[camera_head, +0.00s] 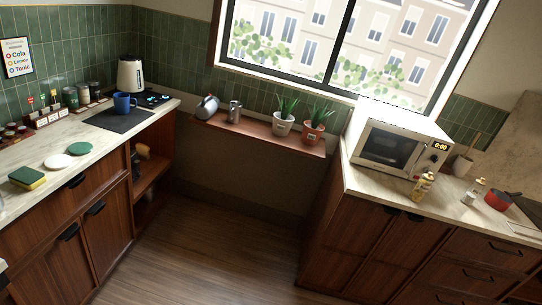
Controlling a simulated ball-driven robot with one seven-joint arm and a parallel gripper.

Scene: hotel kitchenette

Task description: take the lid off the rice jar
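Several small jars with lids stand in a group at the back of the left counter, against the green tiled wall. One is a dark green jar (70,97), with another jar (83,93) and a third jar (95,89) to its right. They are far off and small, so I cannot tell which is the rice jar. Their lids look to be on, but the detail is too fine to be sure. My gripper is not in view.
A blue mug (122,105) on a dark mat (112,123), a kettle (131,73) and a bottle rack (47,117) stand near the jars. A sponge (27,178) and two discs lie in front. The floor (215,245) between the counters is clear.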

